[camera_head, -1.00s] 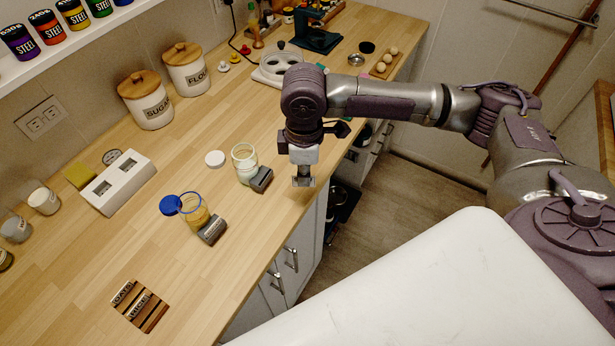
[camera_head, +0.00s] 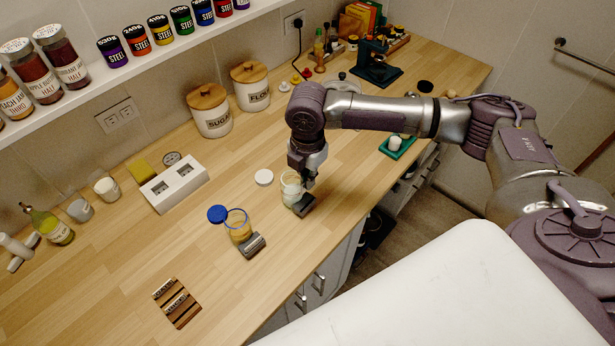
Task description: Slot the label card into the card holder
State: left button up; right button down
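A dark striped wooden rack (camera_head: 184,316) with label cards (camera_head: 172,300) lies at the front left of the counter; their lettering is hard to read. A grey card holder (camera_head: 252,246) stands against the open jar of yellow contents (camera_head: 238,226). A second grey card holder (camera_head: 305,207) stands by the open jar of white contents (camera_head: 290,190). My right gripper (camera_head: 308,183) points down just above this second holder, beside the white jar. Its fingertips are small and partly lost against the jar, so its opening and any card in it cannot be made out. My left gripper is out of view.
A blue lid (camera_head: 217,214) and a white lid (camera_head: 264,177) lie by the jars. A white box with two openings (camera_head: 175,184) and the sugar (camera_head: 210,112) and flour (camera_head: 250,88) canisters stand behind. The counter between rack and jars is clear.

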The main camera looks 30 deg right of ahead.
jog(key=shift+r+p, duration=0.1)
jog(key=shift+p, duration=0.45)
jog(key=b, duration=0.2)
send_over(308, 208)
jog(key=shift+w+d+f, duration=0.1)
jog(key=shift+w+f, duration=0.1)
jog(key=shift+f, duration=1.3)
jog(key=shift+w+d+f, duration=0.1)
jog(key=shift+w+f, duration=0.1)
jog(key=shift+f, duration=1.3)
jog(key=shift+p, duration=0.3)
jog(key=shift+p, duration=0.45)
jog(key=shift+p, duration=0.4)
jog(key=shift+f+b, duration=0.45)
jog(key=shift+f, duration=0.9)
